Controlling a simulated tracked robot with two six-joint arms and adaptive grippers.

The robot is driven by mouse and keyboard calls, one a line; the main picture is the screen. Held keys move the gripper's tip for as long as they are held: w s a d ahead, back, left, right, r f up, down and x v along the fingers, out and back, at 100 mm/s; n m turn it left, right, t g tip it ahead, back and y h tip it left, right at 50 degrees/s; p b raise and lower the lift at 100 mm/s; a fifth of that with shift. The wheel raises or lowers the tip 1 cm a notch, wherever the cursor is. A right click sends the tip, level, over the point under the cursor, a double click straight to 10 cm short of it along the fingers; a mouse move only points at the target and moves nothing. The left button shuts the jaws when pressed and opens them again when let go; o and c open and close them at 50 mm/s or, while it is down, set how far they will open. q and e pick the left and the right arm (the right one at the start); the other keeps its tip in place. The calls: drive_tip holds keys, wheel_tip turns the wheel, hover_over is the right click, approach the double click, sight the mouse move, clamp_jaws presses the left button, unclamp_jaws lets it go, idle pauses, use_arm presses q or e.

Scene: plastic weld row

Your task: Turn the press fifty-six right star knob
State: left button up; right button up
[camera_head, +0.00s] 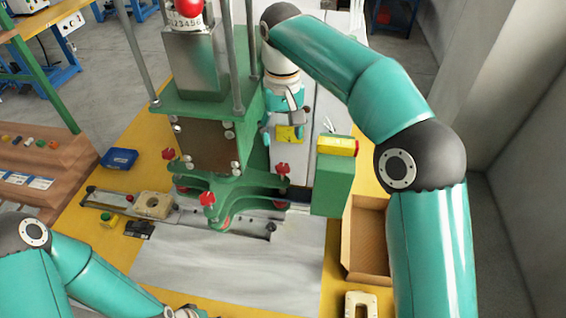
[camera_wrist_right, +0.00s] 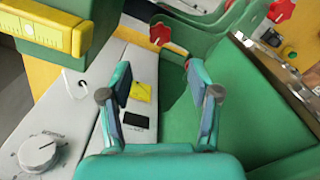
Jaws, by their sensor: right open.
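The green press (camera_head: 243,185) carries several red star knobs. The right star knob (camera_head: 283,168) is on the right side of its green lower bracket. In the wrist view a red star knob (camera_wrist_right: 160,33), seemingly this one, lies beyond the gap between my fingers. My right gripper (camera_head: 284,132) hangs behind and above the right knob, beside the press column. It is open and empty, its two fingers apart in the wrist view (camera_wrist_right: 160,80), and not touching the knob. My left arm enters at the lower left; its gripper is cut off by the bottom edge.
A green box with a yellow scale top (camera_head: 337,147) stands just right of the right knob. The front star knob (camera_head: 207,199) is nearer me. A pale cabinet with a dial (camera_wrist_right: 40,152) is close to my right gripper. A cardboard box (camera_head: 368,277) lies lower right.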

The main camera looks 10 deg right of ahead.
sight(283, 167)
wheel_tip(283, 167, down, 10)
drive_tip(key=shift+f, duration=0.15)
idle(0.3)
drive_tip(key=c, duration=1.1)
drive_tip(key=shift+n, duration=0.8)
drive_tip(key=shift+c, duration=0.2)
drive_tip(key=o, duration=1.1)
drive_tip(key=shift+o, duration=0.2)
